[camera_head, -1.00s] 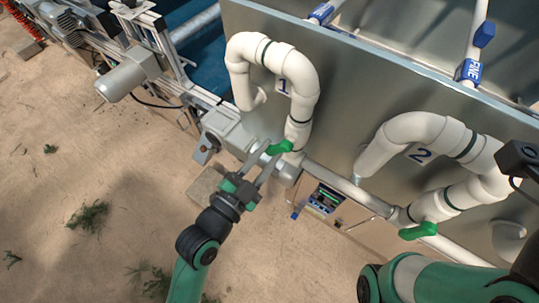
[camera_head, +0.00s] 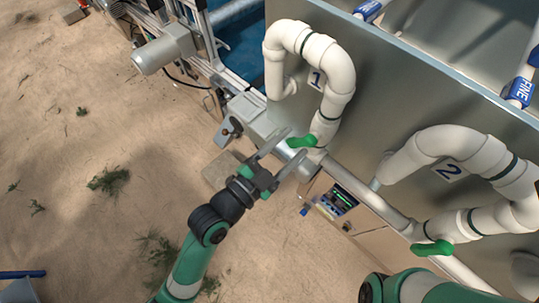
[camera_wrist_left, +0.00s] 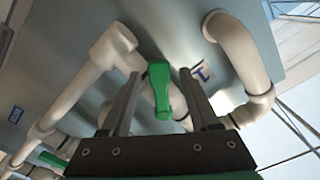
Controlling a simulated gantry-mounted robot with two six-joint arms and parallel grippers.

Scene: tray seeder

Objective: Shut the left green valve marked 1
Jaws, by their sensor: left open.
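The green valve handle (camera_head: 302,141) of pipe 1 sits low on the white pipe (camera_head: 340,85) beside the label "1" (camera_head: 317,79). In the left wrist view the green handle (camera_wrist_left: 160,88) shows between the two fingers and beyond them. My left gripper (camera_head: 283,152) is open, its fingers pointing up toward the handle, with nothing held. Whether a finger touches the handle, I cannot tell. In the left wrist view the open fingers of my left gripper (camera_wrist_left: 160,100) stand apart on both sides. My right gripper does not show; only part of that arm is at the lower right.
A second green handle (camera_head: 434,248) sits on the pipe marked "2" (camera_head: 448,170). A grey metal panel (camera_head: 385,100) stands behind the pipes. A small control box (camera_head: 335,203) is below the rail. Open sandy floor (camera_head: 90,130) lies to the left.

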